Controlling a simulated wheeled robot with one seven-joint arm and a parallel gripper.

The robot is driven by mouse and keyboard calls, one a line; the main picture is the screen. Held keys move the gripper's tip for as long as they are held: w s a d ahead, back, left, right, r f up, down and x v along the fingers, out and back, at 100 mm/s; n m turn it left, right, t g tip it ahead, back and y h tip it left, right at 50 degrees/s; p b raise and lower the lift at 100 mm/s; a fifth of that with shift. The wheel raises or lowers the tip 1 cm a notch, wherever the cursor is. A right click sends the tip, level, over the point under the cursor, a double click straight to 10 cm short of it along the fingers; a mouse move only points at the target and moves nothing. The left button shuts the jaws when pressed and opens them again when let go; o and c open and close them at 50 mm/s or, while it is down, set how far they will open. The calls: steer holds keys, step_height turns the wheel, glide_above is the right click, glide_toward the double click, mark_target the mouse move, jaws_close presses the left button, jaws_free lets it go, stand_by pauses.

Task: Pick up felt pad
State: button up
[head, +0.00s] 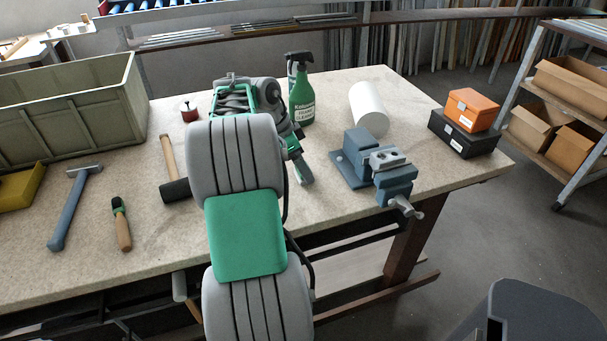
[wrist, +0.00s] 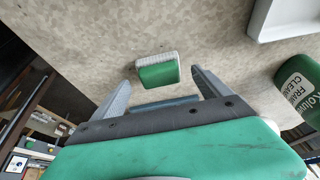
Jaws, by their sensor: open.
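A small pad, green on one face and whitish along its edge, which I take to be the felt pad (wrist: 158,72), lies on the speckled bench top in the wrist view. My gripper (wrist: 162,78) is open, its two grey fingers apart on either side of the pad in the picture. Nothing is held between them. The pad appears a little beyond the fingertips, and I cannot tell the exact gap. In the head view my own arm covers that part of the bench, and the pad does not show.
A green spray bottle (head: 301,97) stands near my gripper. A blue-grey vise (head: 375,165), a white cylinder (head: 368,108) and orange and black boxes (head: 470,110) stand to the right. Hammers, a brush-like tool (head: 122,228) and a large green bin (head: 75,115) are on the left.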

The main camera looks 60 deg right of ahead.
steer(key=shift+x, duration=1.1)
steer(key=shift+c, duration=0.6)
steer(key=c, duration=1.4)
